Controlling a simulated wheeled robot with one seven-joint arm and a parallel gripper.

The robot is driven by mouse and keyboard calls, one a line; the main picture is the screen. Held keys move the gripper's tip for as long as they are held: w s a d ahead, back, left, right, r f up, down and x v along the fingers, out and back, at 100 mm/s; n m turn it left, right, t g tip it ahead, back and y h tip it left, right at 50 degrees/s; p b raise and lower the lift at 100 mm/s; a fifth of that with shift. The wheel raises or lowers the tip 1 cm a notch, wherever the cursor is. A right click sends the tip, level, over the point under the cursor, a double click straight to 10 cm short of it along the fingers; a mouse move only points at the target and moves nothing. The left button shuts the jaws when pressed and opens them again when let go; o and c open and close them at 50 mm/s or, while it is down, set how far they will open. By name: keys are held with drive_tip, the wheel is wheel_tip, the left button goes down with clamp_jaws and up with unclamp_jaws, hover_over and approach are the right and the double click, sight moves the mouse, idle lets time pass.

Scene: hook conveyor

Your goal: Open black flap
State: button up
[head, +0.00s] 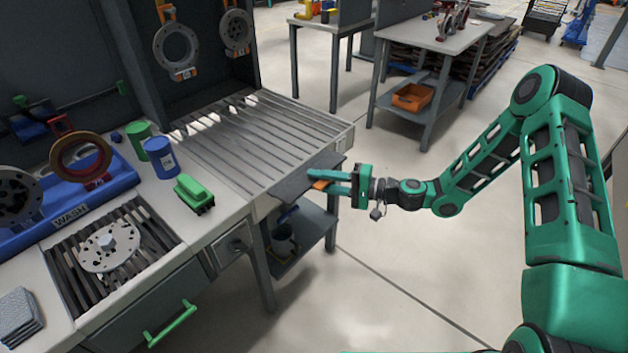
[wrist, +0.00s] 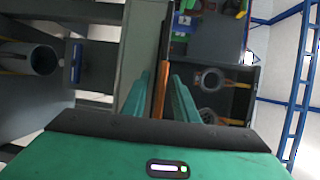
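The black flap (head: 304,177) is a thin dark panel at the front edge of the slatted bench. It sticks out roughly level from that edge. An orange tab (head: 320,185) is on its outer end, and the tab shows in the wrist view (wrist: 160,92) as an upright orange strip. My gripper (head: 328,180) is at this outer end, pointing left toward the bench. In the wrist view its two green fingers (wrist: 160,88) stand apart, one on each side of the tab, with narrow gaps. Whether a finger touches the tab cannot be made out.
The slatted bench (head: 262,140) has a shelf (head: 310,235) under the flap. A green brush (head: 193,193), blue can (head: 160,158) and blue WASH tray (head: 100,190) are on the worktop at left. The floor (head: 420,270) right of the bench is clear.

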drive_tip(key=shift+x, duration=1.05)
clamp_jaws()
drive_tip(key=shift+d+f, duration=0.1)
drive_tip(key=shift+f, duration=0.05)
idle(0.6)
